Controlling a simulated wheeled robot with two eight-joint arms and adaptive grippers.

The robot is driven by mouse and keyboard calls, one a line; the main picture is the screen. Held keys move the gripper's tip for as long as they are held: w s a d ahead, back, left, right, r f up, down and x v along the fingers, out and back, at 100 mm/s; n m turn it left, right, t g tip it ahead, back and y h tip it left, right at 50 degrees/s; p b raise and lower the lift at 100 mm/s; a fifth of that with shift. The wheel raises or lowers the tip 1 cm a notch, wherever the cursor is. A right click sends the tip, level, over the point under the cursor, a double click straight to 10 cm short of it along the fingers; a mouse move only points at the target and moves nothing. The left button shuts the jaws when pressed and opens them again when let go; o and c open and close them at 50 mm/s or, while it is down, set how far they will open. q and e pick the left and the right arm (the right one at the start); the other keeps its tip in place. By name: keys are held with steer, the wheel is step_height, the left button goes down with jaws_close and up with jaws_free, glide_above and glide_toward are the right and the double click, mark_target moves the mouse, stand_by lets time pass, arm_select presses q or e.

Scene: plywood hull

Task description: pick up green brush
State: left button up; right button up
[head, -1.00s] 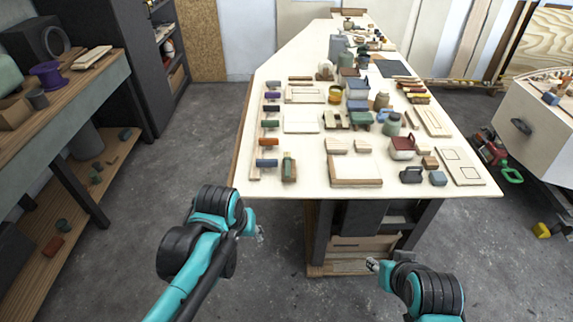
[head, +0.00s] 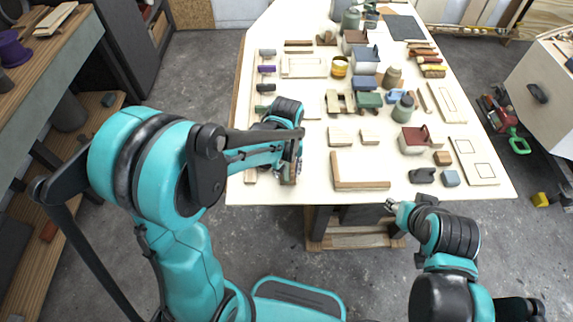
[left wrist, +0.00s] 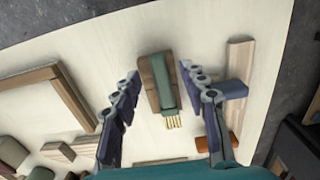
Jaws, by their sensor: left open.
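The green brush (left wrist: 163,82) lies against a brown wooden block (left wrist: 150,82) on the table; its pale bristles point toward my left wrist in the left wrist view. My left gripper (left wrist: 158,76) is open, with one finger on each side of the brush and block and a gap to both. In the head view my left gripper (head: 294,155) is over the table's near left part and hides most of the brush. My right gripper (head: 391,205) is low at the table's near edge, away from the brush; its jaws are too small to read.
A wooden strip (left wrist: 239,58) with blue (left wrist: 233,89) and orange (left wrist: 213,142) pieces lies close to the right finger in the left wrist view. Blocks and jars crowd the table farther back.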

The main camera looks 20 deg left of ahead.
arm_select(q)
steer(key=shift+f, duration=0.65)
steer(key=shift+r, duration=0.1)
jaws_close()
steer(key=shift+r, duration=0.65)
step_height(320, 180, up, 3)
steer(key=shift+r+p, duration=0.1)
steer(key=shift+p, duration=0.7)
steer(key=w+d+r+p, duration=0.2)
steer(key=w+d+r, duration=0.4)
steer(key=w+d, duration=0.2)
steer(key=shift+w+r, duration=0.25)
